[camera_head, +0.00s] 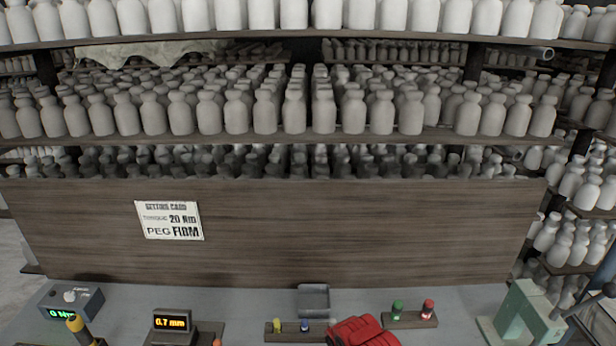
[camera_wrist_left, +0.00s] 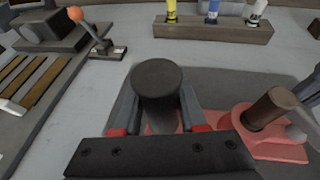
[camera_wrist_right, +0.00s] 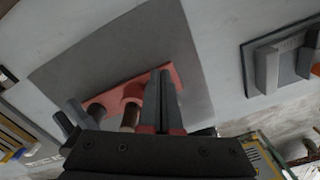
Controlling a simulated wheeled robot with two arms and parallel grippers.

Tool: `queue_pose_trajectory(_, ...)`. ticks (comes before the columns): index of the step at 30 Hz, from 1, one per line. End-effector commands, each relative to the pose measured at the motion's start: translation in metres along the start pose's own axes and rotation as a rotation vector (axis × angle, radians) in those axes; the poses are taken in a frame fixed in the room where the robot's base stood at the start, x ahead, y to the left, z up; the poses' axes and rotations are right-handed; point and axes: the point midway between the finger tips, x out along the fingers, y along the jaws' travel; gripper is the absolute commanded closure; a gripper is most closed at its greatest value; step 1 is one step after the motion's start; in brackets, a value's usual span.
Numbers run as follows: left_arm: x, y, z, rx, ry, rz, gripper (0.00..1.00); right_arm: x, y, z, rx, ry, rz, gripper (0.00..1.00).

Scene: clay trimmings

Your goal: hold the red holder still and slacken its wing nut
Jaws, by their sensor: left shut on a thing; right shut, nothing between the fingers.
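The red holder (camera_wrist_left: 285,150) is a flat, pinkish-red piece on a dark mat, seen in both wrist views. It also shows in the right wrist view (camera_wrist_right: 118,98). My left gripper (camera_wrist_left: 158,112) is shut on a dark round-topped post (camera_wrist_left: 157,78) at the holder's left part. A brown cylinder (camera_wrist_left: 268,108) stands on a round red boss to its right, with a grey piece (camera_wrist_left: 298,132) beside it, perhaps the wing nut. My right gripper (camera_wrist_right: 161,90) is shut and empty over the holder's edge; contact cannot be told. Neither gripper is identifiable in the head view.
A rack with yellow, blue and white pegs (camera_wrist_left: 210,32) stands behind the holder. An orange-knobbed lever (camera_wrist_left: 100,45) stands back left. A bright red shape (camera_head: 360,331) at the head view's bottom is unclear.

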Motion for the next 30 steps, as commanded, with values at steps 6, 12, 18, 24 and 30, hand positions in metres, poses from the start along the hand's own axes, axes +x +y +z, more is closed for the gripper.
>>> queue_pose_trajectory(6, 0.000, 0.000, 0.000, 0.000, 0.001, 0.000, 1.00, -0.018, 0.002, 0.002, -0.002, -0.004, 0.004, 1.00)
queue_pose_trajectory(12, 0.000, 0.000, 0.000, 0.000, 0.001, 0.000, 1.00, -0.043, 0.000, 0.001, -0.004, -0.005, -0.002, 1.00)
queue_pose_trajectory(18, 0.000, 0.000, 0.000, 0.000, 0.001, 0.000, 1.00, -0.059, 0.000, 0.000, -0.002, -0.001, -0.001, 1.00)
queue_pose_trajectory(24, 0.000, 0.000, 0.000, 0.000, 0.001, 0.000, 1.00, -0.060, 0.000, 0.000, -0.001, 0.000, 0.000, 1.00)
queue_pose_trajectory(30, 0.000, 0.000, -0.001, 0.000, 0.001, 0.000, 1.00, -0.066, -0.018, 0.005, 0.000, -0.005, 0.001, 1.00)
